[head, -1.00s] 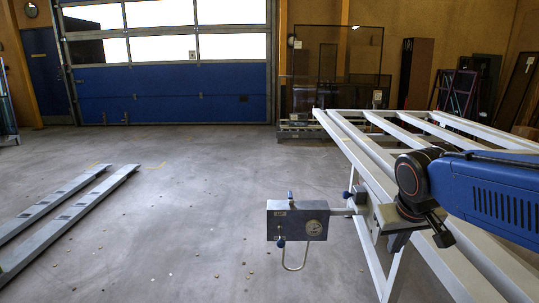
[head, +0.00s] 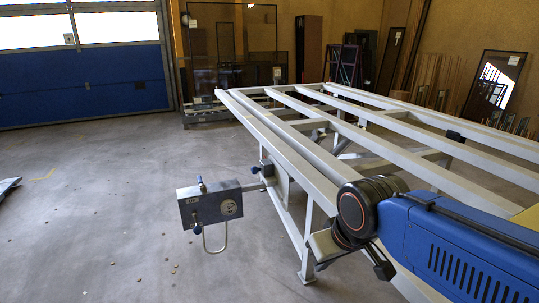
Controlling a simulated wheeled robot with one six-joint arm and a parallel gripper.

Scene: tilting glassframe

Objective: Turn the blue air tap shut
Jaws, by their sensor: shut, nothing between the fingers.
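A grey control box (head: 210,206) with a round gauge sticks out on an arm from the near left side of the frame table (head: 345,170). I cannot tell for sure which of these is the air tap. My gripper (head: 381,266) is to the right of the box, apart from it, beside the table's rails. It is shut and empty, and partly hidden by my wrist.
The long light rails of the frame table fill the right side, with a leg (head: 307,245) below. The floor left of and in front of the box is clear apart from small bits. A blue door (head: 80,85) and leaning panels (head: 490,85) stand at the back.

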